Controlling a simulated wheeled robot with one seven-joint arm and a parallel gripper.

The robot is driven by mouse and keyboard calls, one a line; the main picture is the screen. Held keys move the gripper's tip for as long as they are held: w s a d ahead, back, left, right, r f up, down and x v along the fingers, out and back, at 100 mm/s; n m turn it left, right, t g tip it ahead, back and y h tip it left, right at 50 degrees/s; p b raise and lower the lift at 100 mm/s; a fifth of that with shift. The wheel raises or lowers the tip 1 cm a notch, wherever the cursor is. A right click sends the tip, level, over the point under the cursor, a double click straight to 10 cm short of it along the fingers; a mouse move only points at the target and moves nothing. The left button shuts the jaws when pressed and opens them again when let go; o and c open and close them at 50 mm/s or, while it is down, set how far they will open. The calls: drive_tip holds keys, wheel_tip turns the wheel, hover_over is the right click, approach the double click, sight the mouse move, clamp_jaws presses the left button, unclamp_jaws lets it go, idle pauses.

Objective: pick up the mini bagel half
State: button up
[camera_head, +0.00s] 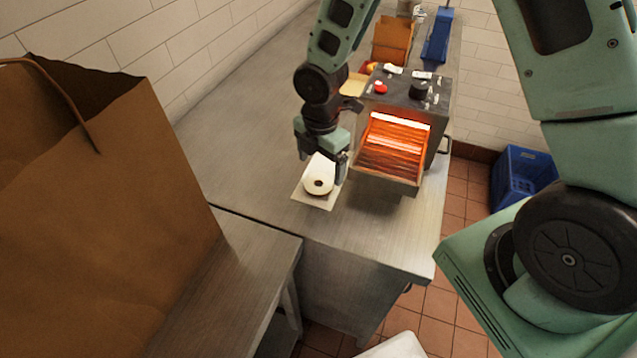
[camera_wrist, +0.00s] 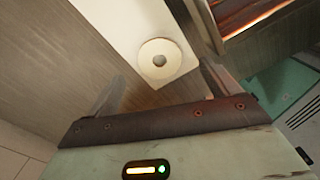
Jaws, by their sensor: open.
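The mini bagel half (camera_head: 318,174) is a pale, round, cream-coloured ring with a small hole. It lies on a square of white paper (camera_head: 327,203) on the steel counter. My gripper (camera_head: 324,162) is over the far side of the bagel half in the head view and partly hides it there. In the wrist view the bagel half (camera_wrist: 153,54) lies just beyond the fingertips and between their lines. My gripper (camera_wrist: 162,76) is open, with nothing held between its fingers. I cannot tell how high the fingertips are above the counter.
A toaster (camera_head: 418,114) with glowing orange bars stands close right of my gripper. A large brown paper bag (camera_head: 90,220) fills the left. A smaller brown bag (camera_head: 392,40) and a blue object (camera_head: 437,38) stand behind. A blue crate (camera_head: 525,180) is on the floor.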

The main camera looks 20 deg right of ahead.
sight(319, 179)
drive_tip(key=shift+a+f+p, duration=0.15)
drive_tip(key=shift+f+p, duration=0.3)
drive_tip(key=shift+f, duration=0.85)
drive_tip(key=shift+a+f+p, duration=0.1)
drive_tip(key=shift+f+p, duration=0.3)
drive_tip(key=shift+f, duration=0.9)
drive_tip(key=c, duration=1.1)
